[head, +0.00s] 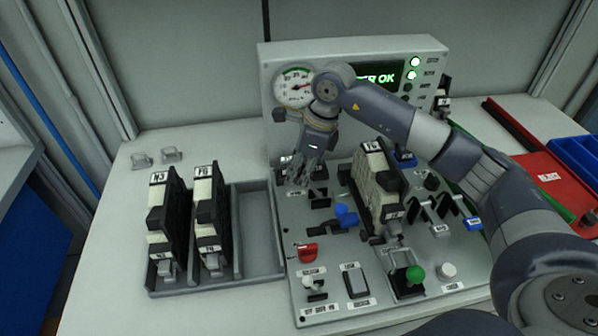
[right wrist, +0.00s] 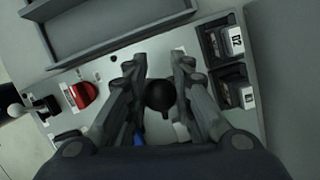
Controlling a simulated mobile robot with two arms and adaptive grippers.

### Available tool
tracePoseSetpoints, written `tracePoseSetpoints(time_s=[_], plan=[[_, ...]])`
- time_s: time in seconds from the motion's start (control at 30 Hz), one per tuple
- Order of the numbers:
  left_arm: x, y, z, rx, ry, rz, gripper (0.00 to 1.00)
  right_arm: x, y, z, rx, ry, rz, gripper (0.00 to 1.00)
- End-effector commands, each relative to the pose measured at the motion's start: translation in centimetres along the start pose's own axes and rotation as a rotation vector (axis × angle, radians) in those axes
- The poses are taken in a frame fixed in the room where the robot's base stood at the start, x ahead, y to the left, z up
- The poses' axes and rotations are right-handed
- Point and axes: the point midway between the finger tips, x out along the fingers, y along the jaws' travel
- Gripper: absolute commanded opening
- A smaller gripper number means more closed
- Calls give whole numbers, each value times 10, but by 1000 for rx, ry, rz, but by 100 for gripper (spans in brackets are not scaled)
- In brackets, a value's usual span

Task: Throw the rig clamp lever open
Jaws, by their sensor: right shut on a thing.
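My right gripper (head: 301,178) reaches down at the back left of the grey rig panel (head: 292,225). In the right wrist view its fingers (right wrist: 160,72) are shut on a round black knob (right wrist: 160,97), which I take to be the clamp lever's end. The fingers hide the knob in the head view, and the lever's angle cannot be told. A tall cream-and-black module (head: 374,185) stands upright in the rig, right of the gripper. A blue handle (head: 346,214) is in front of the gripper. My left gripper is not in view.
A red switch (head: 307,252), a white-tipped toggle (head: 309,283) and a green-knobbed lever (head: 414,275) are along the panel's front. A grey tray (head: 262,245) with two upright modules stands left. The gauge box (head: 285,58) rises behind, its display partly hidden by my arm.

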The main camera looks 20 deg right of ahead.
Motion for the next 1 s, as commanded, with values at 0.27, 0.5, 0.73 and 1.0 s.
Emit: tracePoseSetpoints(time_s=[0.27, 0.5, 0.73, 1.0], plan=[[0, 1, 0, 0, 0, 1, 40, 0, 2, 3, -4, -6, 3, 46], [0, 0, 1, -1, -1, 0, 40, 0, 1, 1, -2, -2, 2, 46], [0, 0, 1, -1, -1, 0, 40, -20, 0, 1, -2, -2, -2, 46], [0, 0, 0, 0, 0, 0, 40, -78, 0, 2, -3, -4, -3, 46]])
